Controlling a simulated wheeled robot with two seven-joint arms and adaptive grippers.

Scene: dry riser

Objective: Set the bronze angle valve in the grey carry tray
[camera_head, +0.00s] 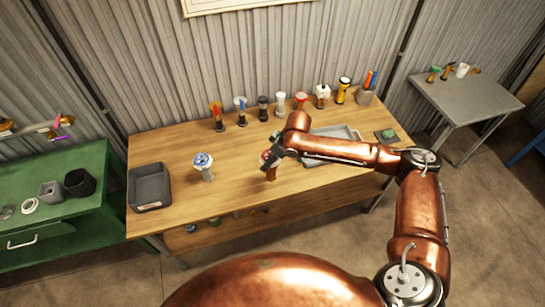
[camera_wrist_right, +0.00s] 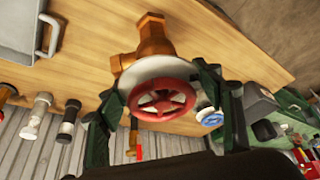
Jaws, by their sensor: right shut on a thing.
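The bronze angle valve (camera_wrist_right: 153,40) has a red handwheel and shows large in the right wrist view. In the head view its body (camera_head: 271,174) is partly hidden under my gripper. My right gripper (camera_head: 269,157) is shut on it around the handwheel, with green fingers (camera_wrist_right: 165,98) on either side. I cannot tell whether the valve touches the table. The grey carry tray (camera_head: 346,132), with handles, lies right of the valve, partly hidden by my right arm. Its corner and handle show in the right wrist view (camera_wrist_right: 22,28). My left gripper is out of view.
A blue-wheeled valve (camera_head: 204,166) stands left of my gripper. A dark bin (camera_head: 150,187) sits at the table's left end. Several fittings, a flashlight (camera_head: 343,90) and a pen cup (camera_head: 366,97) line the back edge. The wooden table (camera_head: 240,190) is clear at front.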

